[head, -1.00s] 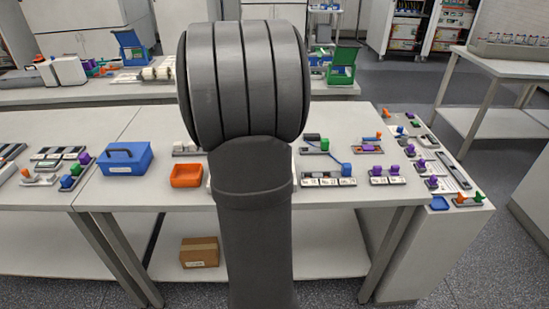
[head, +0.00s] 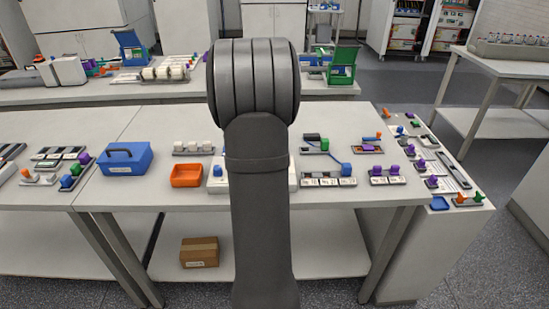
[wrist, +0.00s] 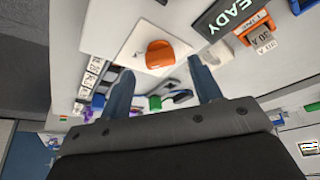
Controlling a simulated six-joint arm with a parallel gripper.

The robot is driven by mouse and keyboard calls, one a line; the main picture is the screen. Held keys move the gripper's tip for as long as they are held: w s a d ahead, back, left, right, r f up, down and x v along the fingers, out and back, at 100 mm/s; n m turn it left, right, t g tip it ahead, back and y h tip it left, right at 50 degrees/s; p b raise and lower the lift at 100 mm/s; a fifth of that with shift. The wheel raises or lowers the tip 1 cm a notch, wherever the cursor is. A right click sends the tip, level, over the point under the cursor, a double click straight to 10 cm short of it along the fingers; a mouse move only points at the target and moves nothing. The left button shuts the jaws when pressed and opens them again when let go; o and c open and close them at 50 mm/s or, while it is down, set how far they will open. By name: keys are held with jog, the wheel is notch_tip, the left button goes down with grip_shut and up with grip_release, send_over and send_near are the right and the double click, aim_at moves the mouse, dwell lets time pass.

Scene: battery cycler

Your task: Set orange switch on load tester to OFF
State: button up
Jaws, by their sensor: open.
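In the wrist view, a rounded orange knob (wrist: 160,54), which looks like the orange switch, stands on a white plate (wrist: 132,42). Its setting cannot be read. To its right is a dark display (wrist: 226,18) with letters ending in "EADY". My gripper (wrist: 161,70) is open and empty, with its two blue-grey fingers apart on either side of the knob's line of view. I cannot tell how far the fingertips are from the knob. In the head view my arm hides my gripper and most of a white device (head: 217,185) on the table.
An orange bin (head: 186,183) and a blue toolbox (head: 124,160) stand left of the white device in the head view. Racks with blue (head: 346,169) and purple (head: 393,170) knobs lie to the right. Another orange part (wrist: 257,22) sits beside the display.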

jog(key=shift+x, duration=1.55)
jog(key=shift+c, duration=0.2)
jog(key=c, duration=1)
jog(key=shift+o, duration=0.3)
